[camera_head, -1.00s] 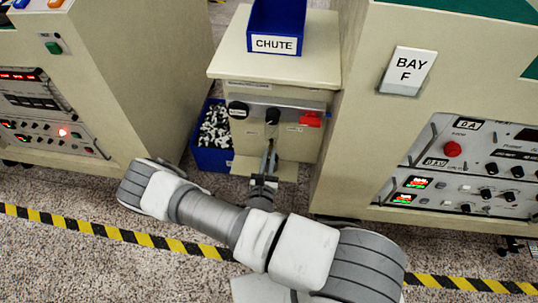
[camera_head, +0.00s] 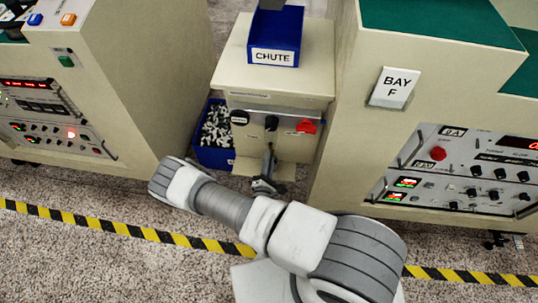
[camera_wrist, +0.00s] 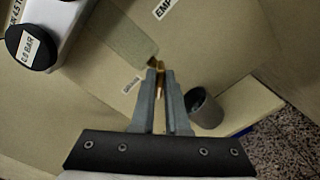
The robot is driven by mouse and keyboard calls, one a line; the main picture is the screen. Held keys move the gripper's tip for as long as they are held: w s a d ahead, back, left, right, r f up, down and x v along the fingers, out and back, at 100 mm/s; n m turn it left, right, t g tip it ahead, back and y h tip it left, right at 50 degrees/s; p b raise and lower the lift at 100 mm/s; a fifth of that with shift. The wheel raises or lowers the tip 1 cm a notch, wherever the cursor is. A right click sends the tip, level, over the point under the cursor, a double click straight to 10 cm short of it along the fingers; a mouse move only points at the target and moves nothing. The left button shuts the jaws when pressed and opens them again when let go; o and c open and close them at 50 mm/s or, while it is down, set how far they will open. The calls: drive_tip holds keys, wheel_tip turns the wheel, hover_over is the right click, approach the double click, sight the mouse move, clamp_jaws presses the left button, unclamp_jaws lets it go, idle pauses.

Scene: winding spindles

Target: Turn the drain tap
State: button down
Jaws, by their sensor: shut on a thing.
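In the wrist view my gripper (camera_wrist: 161,78) is shut on a small brass-coloured piece, the drain tap (camera_wrist: 156,64), which shows as a thin strip between the fingertips. The fingers hide most of it. In the head view my gripper (camera_head: 269,160) is low against the front of the beige chute cabinet (camera_head: 235,75), below its knobs. The tap itself is too small to make out there. A small label (camera_wrist: 132,86) beside the fingertips is too blurred to read.
A grey cylinder (camera_wrist: 204,108) sits just right of the fingers. A black knob (camera_wrist: 34,47) is at upper left. In the head view are a red knob (camera_head: 307,126), a blue bin (camera_head: 214,158) of small parts at left, and the Bay F cabinet (camera_head: 345,130) close at right.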

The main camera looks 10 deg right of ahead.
drive_tip(key=shift+f+m+p, duration=0.1)
drive_tip(key=shift+m+p, duration=2.1)
drive_tip(key=shift+m, duration=1.8)
drive_tip(key=c, duration=0.9)
unclamp_jaws()
drive_tip(key=shift+s, duration=0.1)
